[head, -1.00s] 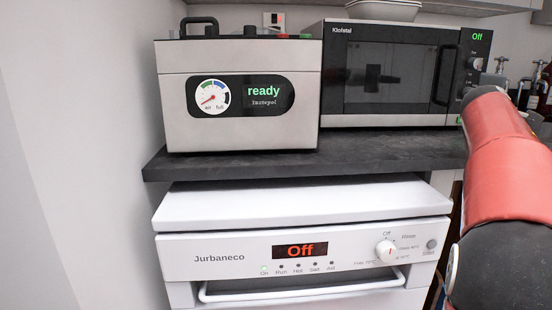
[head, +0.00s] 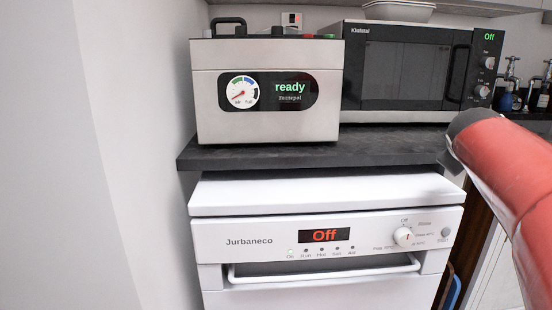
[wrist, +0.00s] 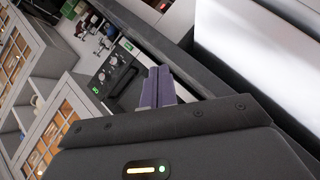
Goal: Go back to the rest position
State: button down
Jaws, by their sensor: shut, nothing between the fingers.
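My gripper (wrist: 158,88) shows in the wrist view, with its two purple-grey fingers pressed together and nothing between them. In that tilted view the fingers are seen in front of the black microwave's control side (wrist: 112,78); I cannot tell the distance. The head view shows only my red arm at the right, in front of the counter; my gripper is not visible there.
A steel machine (head: 268,120) reading "ready" and a black microwave (head: 405,70) reading "Off" stand on the dark counter (head: 390,142). A white Jurbaneco appliance (head: 325,270), reading "Off", is below. A plain wall (head: 60,150) is at the left. Bottles (head: 506,100) stand at the far right.

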jog(key=s+a+f+m+g+y, duration=0.4)
jog(key=s+a+f+y, duration=0.4)
jog(key=s+a+f, duration=1.6)
jog(key=shift+a+f+g, duration=0.45)
jog(key=shift+a+g, duration=0.1)
jog(key=shift+g, duration=0.05)
